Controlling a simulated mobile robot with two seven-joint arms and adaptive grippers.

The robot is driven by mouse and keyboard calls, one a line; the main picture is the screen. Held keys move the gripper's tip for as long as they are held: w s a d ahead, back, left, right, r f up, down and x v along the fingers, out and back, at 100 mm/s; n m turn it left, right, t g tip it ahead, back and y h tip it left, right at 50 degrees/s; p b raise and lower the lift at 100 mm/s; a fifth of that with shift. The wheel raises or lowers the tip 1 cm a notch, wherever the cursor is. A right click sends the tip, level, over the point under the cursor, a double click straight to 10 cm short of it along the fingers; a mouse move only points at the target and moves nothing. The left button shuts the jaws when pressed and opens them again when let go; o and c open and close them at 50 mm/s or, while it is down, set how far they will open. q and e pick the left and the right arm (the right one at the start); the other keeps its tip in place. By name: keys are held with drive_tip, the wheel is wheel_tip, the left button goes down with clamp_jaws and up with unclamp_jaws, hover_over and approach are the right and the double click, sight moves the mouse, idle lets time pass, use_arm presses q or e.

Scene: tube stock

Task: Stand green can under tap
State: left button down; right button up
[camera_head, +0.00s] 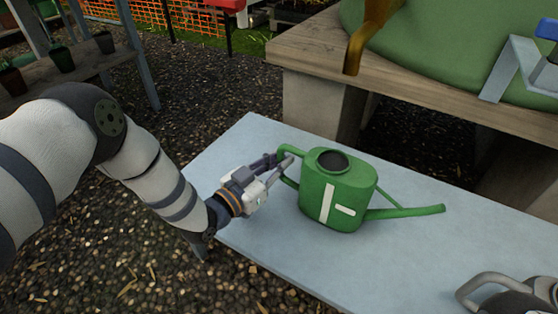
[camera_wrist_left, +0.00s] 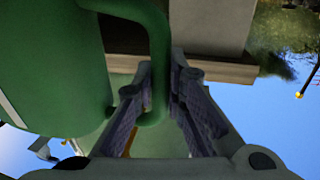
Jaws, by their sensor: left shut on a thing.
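The green can (camera_head: 338,195) is a watering can with a round dark top opening, white marks on its side and a spout pointing right. It is upright at the pale bench top, and I cannot tell whether its base touches. My left gripper (camera_head: 280,163) is shut on the can's handle at its left side. In the left wrist view the fingers close on both sides of the green handle (camera_wrist_left: 157,60), beside the can body (camera_wrist_left: 55,70). The brass tap (camera_head: 359,45) hangs at the green barrel, above and behind the can.
The pale bench (camera_head: 420,265) has free room in front of the can. The green barrel (camera_head: 440,50) rests on a wooden stand (camera_head: 420,85) behind. A shelf with small pots (camera_head: 60,57) is at upper left.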

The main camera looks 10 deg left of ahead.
use_arm(q)
drive_tip(key=shift+f, duration=0.2)
idle(0.5)
drive_tip(key=c, duration=1.6)
unclamp_jaws()
drive_tip(key=shift+o, duration=0.2)
drive_tip(key=v, duration=1.2)
